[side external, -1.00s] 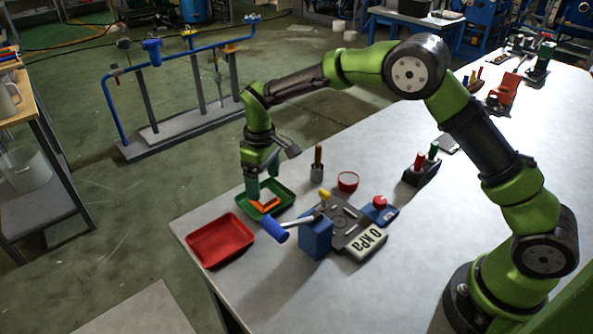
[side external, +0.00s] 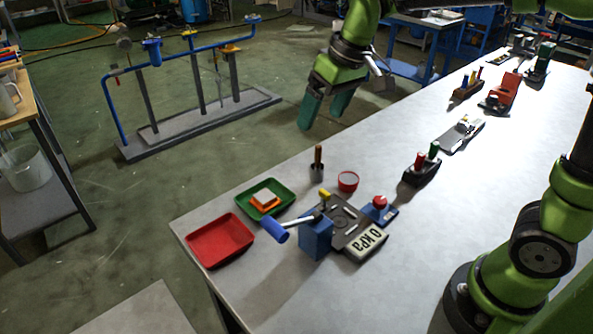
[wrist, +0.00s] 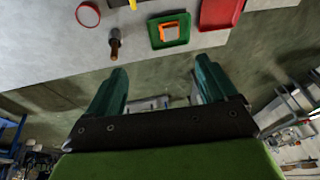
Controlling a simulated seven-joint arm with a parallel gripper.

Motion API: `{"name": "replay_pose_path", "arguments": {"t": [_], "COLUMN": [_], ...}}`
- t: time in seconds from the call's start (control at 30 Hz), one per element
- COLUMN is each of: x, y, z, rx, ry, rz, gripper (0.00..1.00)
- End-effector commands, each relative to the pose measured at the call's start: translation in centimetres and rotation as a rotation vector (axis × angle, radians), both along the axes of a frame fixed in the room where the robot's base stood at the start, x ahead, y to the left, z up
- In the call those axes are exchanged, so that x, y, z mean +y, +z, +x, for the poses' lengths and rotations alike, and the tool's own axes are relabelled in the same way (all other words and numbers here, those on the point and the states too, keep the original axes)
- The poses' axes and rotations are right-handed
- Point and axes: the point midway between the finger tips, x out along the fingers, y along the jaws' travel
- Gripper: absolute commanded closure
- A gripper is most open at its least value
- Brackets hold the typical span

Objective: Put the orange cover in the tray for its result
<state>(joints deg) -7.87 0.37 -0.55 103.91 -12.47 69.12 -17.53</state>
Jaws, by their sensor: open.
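The orange cover (side external: 264,208) lies inside the green tray (side external: 285,192), with a pale block showing on top of it. In the wrist view the orange cover (wrist: 162,32) also lies in the green tray (wrist: 184,20). The red tray (side external: 220,241) stands beside the green one, near the table's front left corner, and looks empty. My gripper (side external: 322,115) is open and empty, raised well away from the trays, toward the back of the table. In the wrist view its two fingers (wrist: 157,82) are spread with nothing between them.
A blue-handled lever device (side external: 316,238) with a gauge reading "0 kPa" (side external: 366,243) stands right of the trays. A red bowl (side external: 348,181) and a wooden-handled tool in a holder (side external: 318,165) stand behind it.

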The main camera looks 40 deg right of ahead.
Motion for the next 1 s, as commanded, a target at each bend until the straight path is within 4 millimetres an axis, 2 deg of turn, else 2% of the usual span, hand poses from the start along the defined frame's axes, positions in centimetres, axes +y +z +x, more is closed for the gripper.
{"name": "replay_pose_path", "arguments": {"t": [0.03, 0.2, 0.3, 0.4, 0.6, 1.0], "x": [-0.7, -2.4, -3.1, -3.4, -3.7, -3.7], "y": [0.9, 1.4, 0.8, -0.1, -1.1, -1.1], "z": [-2.2, -8.6, -11.6, -13.7, -15.4, -15.4], "rx": [-0.039, -0.149, -0.204, -0.244, -0.279, -0.278], "ry": [-0.045, -0.198, -0.274, -0.333, -0.384, -0.385], "rz": [0.025, 0.112, 0.156, 0.191, 0.222, 0.223], "gripper": [0.15, 0.15, 0.15, 0.15, 0.15, 0.15]}}
